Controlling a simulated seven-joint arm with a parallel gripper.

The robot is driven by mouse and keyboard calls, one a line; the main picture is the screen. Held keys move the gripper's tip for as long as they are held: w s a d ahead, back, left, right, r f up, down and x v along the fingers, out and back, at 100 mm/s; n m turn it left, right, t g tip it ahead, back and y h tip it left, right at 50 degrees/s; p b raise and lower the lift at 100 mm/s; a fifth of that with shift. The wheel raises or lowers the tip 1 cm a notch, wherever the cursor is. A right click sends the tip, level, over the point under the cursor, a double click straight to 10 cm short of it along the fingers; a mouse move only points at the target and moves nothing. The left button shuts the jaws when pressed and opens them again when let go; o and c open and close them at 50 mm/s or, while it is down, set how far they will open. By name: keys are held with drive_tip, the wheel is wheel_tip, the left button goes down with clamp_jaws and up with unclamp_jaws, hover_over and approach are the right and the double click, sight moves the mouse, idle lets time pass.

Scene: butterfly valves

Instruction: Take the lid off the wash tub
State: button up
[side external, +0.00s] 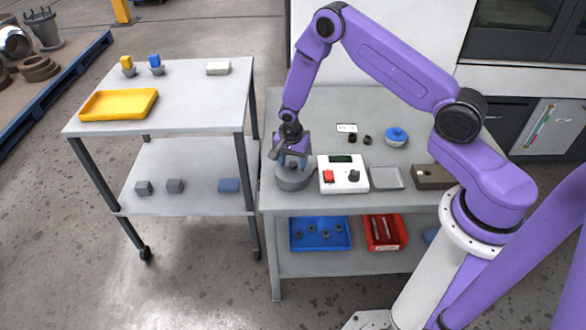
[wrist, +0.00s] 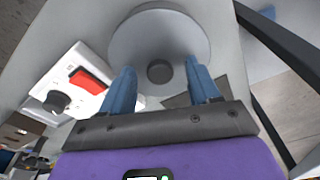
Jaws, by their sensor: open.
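The wash tub (side external: 293,180) is a round grey tub at the left front of the right-hand bench's top. Its round grey lid (wrist: 160,32) sits on it, with a dark knob (wrist: 160,71) in the middle. My gripper (side external: 292,162) is right above the tub and points down. In the wrist view, my gripper (wrist: 159,68) is open, with its blue fingers apart on either side of the knob. I cannot tell whether the fingertips touch the lid. The gripper hides part of the lid in the side view.
A white control box (side external: 342,174) with a red switch stands close to the tub's right. A blue-topped round item (side external: 396,136) is behind. A cart (side external: 190,92) with a yellow tray (side external: 118,104) stands left.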

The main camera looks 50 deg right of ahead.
clamp_jaws()
drive_tip(key=shift+r, duration=0.1)
